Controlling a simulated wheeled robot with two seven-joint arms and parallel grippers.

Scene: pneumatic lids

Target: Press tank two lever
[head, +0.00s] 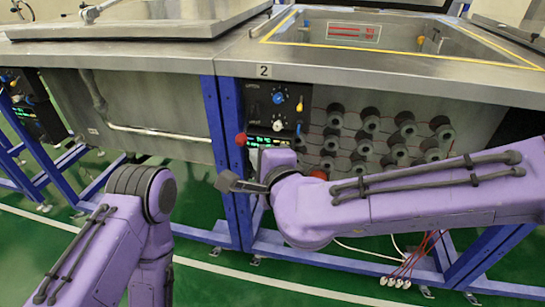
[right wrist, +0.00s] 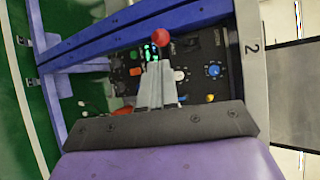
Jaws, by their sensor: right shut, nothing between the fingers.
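The tank two control panel (head: 262,115) is a black plate under the "2" label (head: 264,71); it also shows in the right wrist view (right wrist: 198,60). A red ball knob (head: 241,139) is at its lower left edge and shows in the right wrist view (right wrist: 162,38). I cannot tell which part is the lever. My right gripper (head: 272,157) is in front of the panel's lower part, partly hidden by its own arm. In the right wrist view its fingers (right wrist: 155,64) are shut and empty, just below the red ball. My left gripper is not visible.
The panel has a blue knob (head: 278,98), a white knob (head: 277,125) and a yellow handle (head: 299,105). Green lit displays are at its bottom. A blue post (head: 216,130) stands left of it. Several black cylinders (head: 405,123) fill the right. Tank two's top is open.

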